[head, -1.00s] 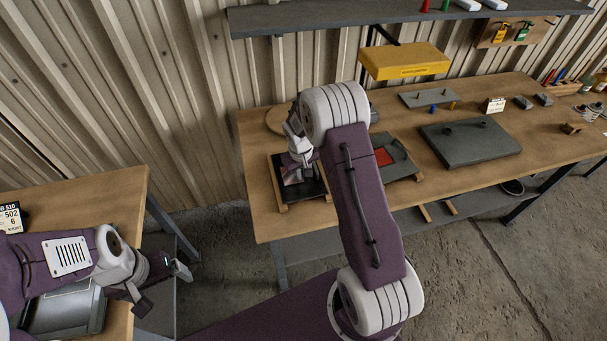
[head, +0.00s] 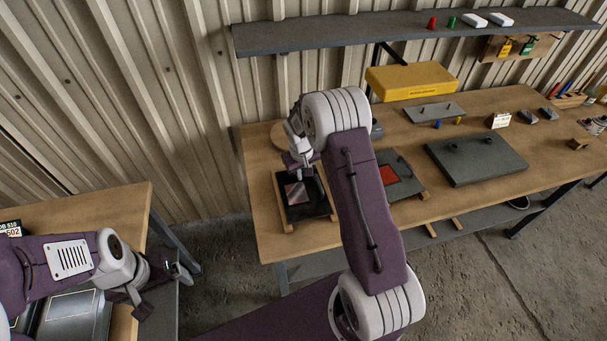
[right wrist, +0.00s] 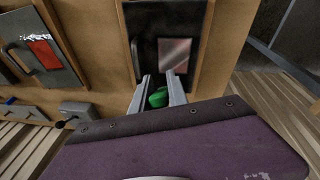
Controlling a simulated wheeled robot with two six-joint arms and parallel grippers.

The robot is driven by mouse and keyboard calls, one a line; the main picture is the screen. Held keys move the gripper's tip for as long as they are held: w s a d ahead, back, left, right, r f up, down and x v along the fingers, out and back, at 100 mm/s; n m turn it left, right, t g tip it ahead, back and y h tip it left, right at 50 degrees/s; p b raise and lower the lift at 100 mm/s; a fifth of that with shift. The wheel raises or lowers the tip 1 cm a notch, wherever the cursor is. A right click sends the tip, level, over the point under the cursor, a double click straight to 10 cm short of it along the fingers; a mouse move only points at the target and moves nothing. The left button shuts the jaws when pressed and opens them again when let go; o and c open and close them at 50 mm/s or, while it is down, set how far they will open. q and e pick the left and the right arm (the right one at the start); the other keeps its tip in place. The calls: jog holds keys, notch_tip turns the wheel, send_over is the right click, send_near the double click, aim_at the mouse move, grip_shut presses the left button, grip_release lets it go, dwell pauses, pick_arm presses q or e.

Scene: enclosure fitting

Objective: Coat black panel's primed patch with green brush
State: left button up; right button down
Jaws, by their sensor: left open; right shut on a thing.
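The black panel (head: 312,209) lies on wooden strips at the left of the long workbench. Its patch (head: 296,192) is a pale pinkish-grey square with a lighter diagonal streak; the patch also shows in the right wrist view (right wrist: 176,54) on the black panel (right wrist: 146,22). My right gripper (right wrist: 160,84) is shut on the green brush (right wrist: 158,97), near the panel's edge in that view. The brush's tip is hard to make out, and I cannot tell whether it touches the panel. My left gripper (head: 184,272) is open and empty beside the left table.
A grey panel with a red patch (head: 389,175) lies right of the black panel, partly behind my right arm. A dark grey lid with knobs (head: 475,160), a yellow box (head: 412,82) and a small plate (head: 435,112) stand further along. A shelf (head: 330,36) hangs above.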

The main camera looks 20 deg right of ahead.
jog(key=shift+p+v, duration=0.55)
jog(key=shift+v, duration=0.65)
jog(key=shift+w+d+r+p, duration=0.1)
jog(key=shift+w+r+p, duration=0.05)
jog(key=shift+r+p, duration=0.35)
jog(key=shift+w+d+r+p, duration=0.1)
jog(key=shift+w+r+p, duration=0.05)
jog(key=shift+r+p, duration=0.35)
jog(key=shift+r, duration=0.3)
jog(key=shift+s+a+r, duration=0.1)
jog(key=shift+s+r, duration=0.05)
